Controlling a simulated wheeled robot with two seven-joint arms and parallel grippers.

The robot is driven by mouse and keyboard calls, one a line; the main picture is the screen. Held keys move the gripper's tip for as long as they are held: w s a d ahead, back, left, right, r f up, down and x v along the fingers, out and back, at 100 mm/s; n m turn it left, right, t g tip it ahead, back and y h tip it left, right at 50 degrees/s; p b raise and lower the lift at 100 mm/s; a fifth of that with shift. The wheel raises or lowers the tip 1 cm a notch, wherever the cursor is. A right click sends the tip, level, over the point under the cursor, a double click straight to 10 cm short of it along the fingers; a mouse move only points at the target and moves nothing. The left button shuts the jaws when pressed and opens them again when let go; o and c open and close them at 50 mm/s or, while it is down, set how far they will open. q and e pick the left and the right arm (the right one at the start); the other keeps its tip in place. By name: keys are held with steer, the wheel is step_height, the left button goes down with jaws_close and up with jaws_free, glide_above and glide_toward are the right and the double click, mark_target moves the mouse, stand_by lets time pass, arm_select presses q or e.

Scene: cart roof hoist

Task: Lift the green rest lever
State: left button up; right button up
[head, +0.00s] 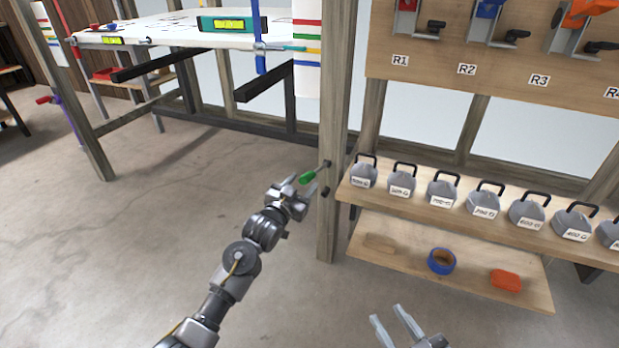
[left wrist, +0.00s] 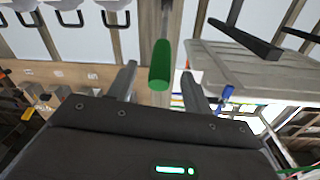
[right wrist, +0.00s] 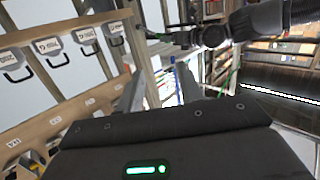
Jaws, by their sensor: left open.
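The green rest lever (head: 308,177) sticks out from the wooden post, its green grip on a thin metal rod pointing down and to the left. My left gripper (head: 300,189) is at the green grip, with its fingers around it or close beside it. In the left wrist view the green grip (left wrist: 160,66) stands between the two open fingers, with gaps showing on both sides. My right gripper (head: 389,322) is low in front of the lower shelf, away from the lever. Its two fingers are apart and empty, and they also show in the right wrist view (right wrist: 158,88).
The wooden post (head: 340,120) stands right behind the lever. A shelf (head: 560,238) of grey weights is to its right, above a lower shelf (head: 470,285) with blue tape (head: 441,261) and an orange block (head: 506,281). A white panel (head: 170,32) is at the back left. The floor between is clear.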

mark_target(309, 172)
arm_select(q)
steer(key=b+x, duration=0.1)
steer(key=x, duration=0.3)
steer(key=shift+w+d, duration=0.1)
steer(key=shift+w, duration=0.25)
steer(key=shift+w+d, duration=0.1)
steer(key=shift+w, duration=0.15)
arm_select(e)
steer(key=a+r+t+y, duration=0.1)
steer(key=r+y, duration=0.1)
steer(key=r, duration=0.1)
steer(key=s+a+r+n+t+y, duration=0.1)
steer(key=r, duration=0.1)
steer(key=shift+s+a+r+t, duration=0.1)
steer(key=shift+a+t, duration=0.2)
arm_select(q)
jaws_close()
